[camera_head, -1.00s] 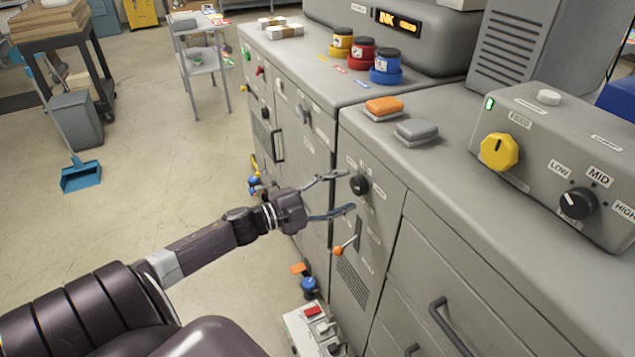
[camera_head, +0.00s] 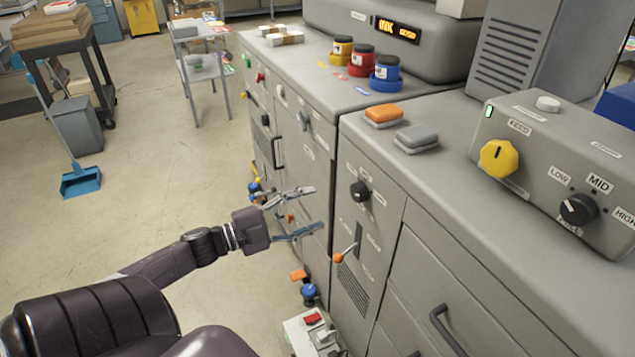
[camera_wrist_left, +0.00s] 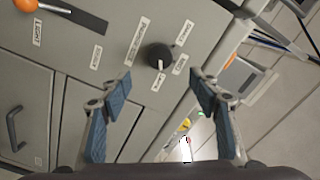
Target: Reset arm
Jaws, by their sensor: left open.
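My left gripper (camera_head: 304,212) is open and empty in the head view. It is in front of the grey cabinet, to the left of a black knob (camera_head: 360,191) and above and to the left of a lever with an orange ball end (camera_head: 339,257). In the left wrist view its two blue-padded fingers (camera_wrist_left: 161,90) are spread apart. The black knob (camera_wrist_left: 158,56) shows between and beyond them, apart from both. The orange lever end (camera_wrist_left: 27,5) is at the top left there. My right gripper is in neither view.
The grey cabinet (camera_head: 420,262) fills the right side, with a yellow knob (camera_head: 497,158) on the box on top. Ink jars (camera_head: 361,62) stand further back. A white box with a red switch (camera_head: 312,320) is low in front. The floor (camera_head: 150,205) at left is mostly clear.

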